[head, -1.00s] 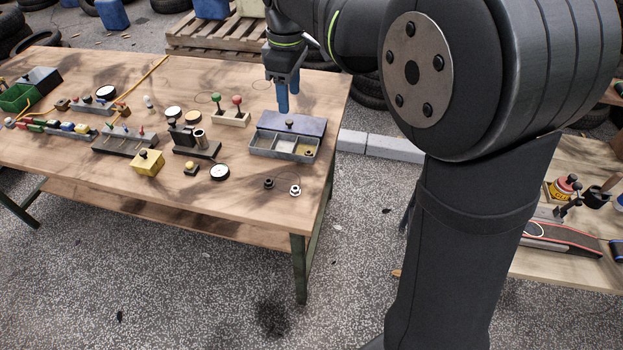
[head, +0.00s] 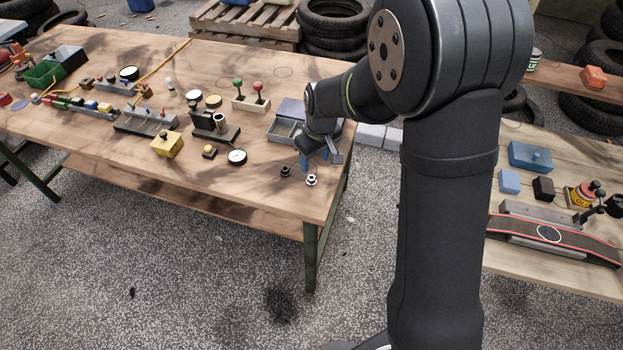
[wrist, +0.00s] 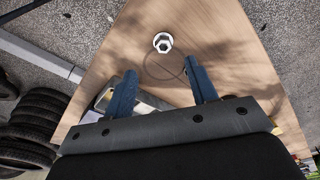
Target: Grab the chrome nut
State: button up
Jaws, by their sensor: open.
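The chrome nut (head: 311,180) is small, bright and silvery, and sits on the wooden table (head: 90,160) near its front right corner. In the wrist view the chrome nut (wrist: 163,43) lies beyond the fingertips, centred between their lines and apart from them. My gripper (head: 316,160) points down over the table just behind the nut. In the wrist view my gripper (wrist: 163,82) has its two blue fingers spread, with nothing between the tips. A dark nut (head: 285,171) sits just left of the chrome nut in the head view.
A compartment tray (head: 281,131) stands right behind my gripper, partly hidden by it. A round gauge (head: 237,157), a yellow box (head: 166,144) and other fixtures stand to the left. The table's front edge and right edge are close to the nut.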

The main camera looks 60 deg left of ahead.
aim_at(312, 178)
jog(key=shift+s+a+f, duration=0.15)
jog(key=shift+s+f, duration=0.05)
jog(key=shift+f, duration=1.55)
jog(key=shift+s+a+f, duration=0.1)
jog(key=shift+s+f, duration=0.05)
jog(key=shift+f, duration=1.55)
jog(key=c, duration=1.1)
